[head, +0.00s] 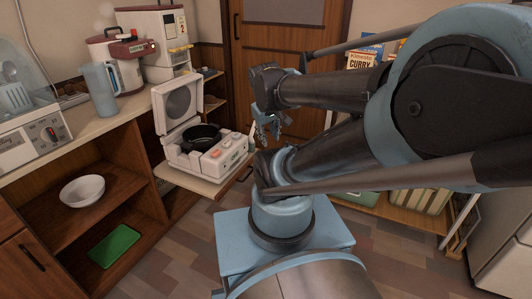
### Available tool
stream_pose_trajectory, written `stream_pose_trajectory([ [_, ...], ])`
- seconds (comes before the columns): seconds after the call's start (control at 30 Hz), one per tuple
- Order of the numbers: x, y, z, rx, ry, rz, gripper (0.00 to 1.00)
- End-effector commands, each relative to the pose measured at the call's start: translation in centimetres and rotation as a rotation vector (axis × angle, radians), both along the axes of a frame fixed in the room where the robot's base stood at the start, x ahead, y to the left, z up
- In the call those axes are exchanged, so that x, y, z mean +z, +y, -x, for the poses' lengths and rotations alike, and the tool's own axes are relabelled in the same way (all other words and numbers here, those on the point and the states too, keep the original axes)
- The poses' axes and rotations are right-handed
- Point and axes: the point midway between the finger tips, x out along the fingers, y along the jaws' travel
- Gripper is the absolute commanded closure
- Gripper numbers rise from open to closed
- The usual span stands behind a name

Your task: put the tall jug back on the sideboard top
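The tall jug (101,90) is a blue-grey, upright vessel with a handle on its right side. It stands on the sideboard top (88,124), near the front edge and in front of the red and white appliance. My gripper (268,130) hangs well to the right of the jug, beyond the open rice cooker, in front of the wooden door. No held object shows at my gripper. It is small and dark here, so I cannot tell how far its fingers are apart.
An open rice cooker (212,148) sits on a pulled-out shelf (196,182). A dish dryer (35,130) stands left of the jug, a white dispenser (160,45) behind right. Below are a white bowl (82,190) and green tray (115,246). Counter between jug and cooker looks clear.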

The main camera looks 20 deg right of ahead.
Motion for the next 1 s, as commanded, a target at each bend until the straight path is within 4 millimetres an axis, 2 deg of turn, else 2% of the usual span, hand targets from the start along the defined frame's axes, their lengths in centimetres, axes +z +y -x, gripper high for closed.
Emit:
stream_pose_trajectory([
  [0.03,-0.9,0.3,1.8,-0.060,0.035,-0.051,0.70],
  [0.1,-1.7,0.8,3.8,-0.131,0.080,-0.111,0.70],
  [0.2,-2.4,1.8,5.7,-0.199,0.125,-0.171,0.70],
  [0.3,-2.8,2.3,6.7,-0.232,0.149,-0.201,0.70],
  [0.83,-2.8,2.3,6.8,-0.239,0.154,-0.207,0.70],
  [0.9,-3.3,2.3,6.0,-0.240,0.165,-0.205,0.70],
  [1.0,-3.3,2.3,5.9,-0.240,0.166,-0.205,0.70],
])
